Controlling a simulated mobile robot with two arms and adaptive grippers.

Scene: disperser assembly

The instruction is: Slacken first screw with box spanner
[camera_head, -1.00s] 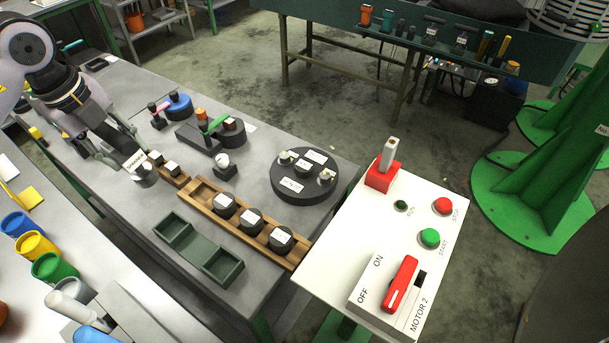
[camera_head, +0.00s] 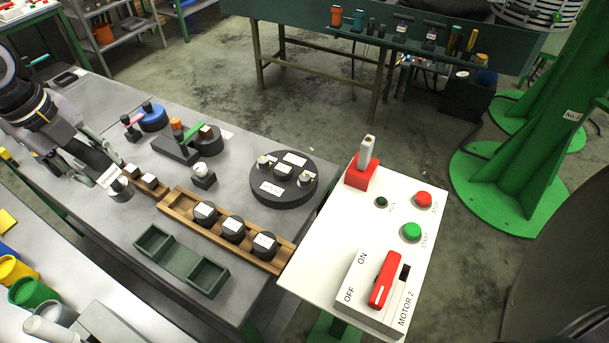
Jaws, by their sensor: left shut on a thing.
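My left gripper (camera_head: 92,160) is at the left over the grey bench and is shut on the box spanner (camera_head: 112,179). The spanner has a white label and a short grey cylindrical end pointing down and to the right, beside a small wooden block holder. A round black disc unit (camera_head: 262,188) with white labels lies at the bench's right part. Two small light-topped fittings stand on it, a left one (camera_head: 263,162) and a right one (camera_head: 304,179). I cannot tell which part is the first screw. The spanner is well apart from the disc. My right gripper is out of view.
A green two-part tray (camera_head: 181,262) lies in front. Behind are a green-handled fixture (camera_head: 180,147) and a blue round part (camera_head: 153,118). A white control panel (camera_head: 330,233) stands at the right.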

